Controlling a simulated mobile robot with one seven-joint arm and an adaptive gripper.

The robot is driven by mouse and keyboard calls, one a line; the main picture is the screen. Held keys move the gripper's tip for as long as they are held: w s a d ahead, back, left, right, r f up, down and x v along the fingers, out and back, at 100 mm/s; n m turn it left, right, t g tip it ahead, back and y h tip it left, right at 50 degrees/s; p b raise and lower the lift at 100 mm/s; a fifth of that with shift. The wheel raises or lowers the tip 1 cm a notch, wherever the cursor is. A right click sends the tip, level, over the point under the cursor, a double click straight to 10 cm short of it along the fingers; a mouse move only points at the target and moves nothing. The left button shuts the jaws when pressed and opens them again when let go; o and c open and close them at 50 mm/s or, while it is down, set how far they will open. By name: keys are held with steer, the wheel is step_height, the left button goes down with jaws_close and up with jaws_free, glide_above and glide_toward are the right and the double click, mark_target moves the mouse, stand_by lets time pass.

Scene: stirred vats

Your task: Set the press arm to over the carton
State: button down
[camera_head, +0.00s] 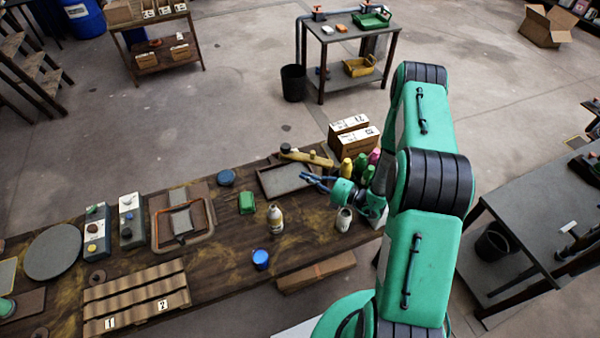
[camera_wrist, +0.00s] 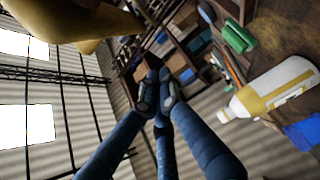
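The press arm (camera_head: 306,158), a tan bar with a dark knob at its left end, lies over the back of a shallow grey tray (camera_head: 285,181) on the wooden bench. Two brown cartons (camera_head: 350,136) with white labels stand just behind its right end. My gripper (camera_head: 312,182), with blue fingers, is just in front of the bar, over the tray's right side, apart from the bar. In the wrist view my gripper (camera_wrist: 159,90) has its fingertips close together with a narrow gap and nothing between them. A large tan shape, probably the press arm (camera_wrist: 78,22), fills the upper left there.
A white bottle (camera_head: 275,219) and blue cup (camera_head: 261,259) stand nearer the front. The bench's left holds control boxes (camera_head: 131,221) and a slatted board (camera_head: 137,298).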

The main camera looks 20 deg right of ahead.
steer(key=shift+v, duration=2.85)
steer(key=shift+s+a+r, duration=0.1)
steer(key=shift+a, duration=0.1)
steer(key=s+a+r+n+g+b, duration=0.2)
steer(key=s+a+r+n+g, duration=0.3)
steer(key=a+r+n+g, duration=0.5)
steer(key=s+a+r+n+g+b, duration=0.3)
steer(key=a+r+n, duration=0.4)
steer(key=r+n, duration=0.65)
steer(key=s+d+r+n+t+h+b, duration=0.2)
steer(key=s+r+n+h, duration=0.3)
steer(key=s+n, duration=0.5)
steer(key=s+d+r+n+t+h+b, duration=0.2)
steer(key=s+r+n+h, duration=0.4)
steer(key=s+r+n, duration=0.4)
steer(key=n, duration=0.2)
steer(key=shift+n+t, duration=0.3)
steer(key=shift+n, duration=0.05)
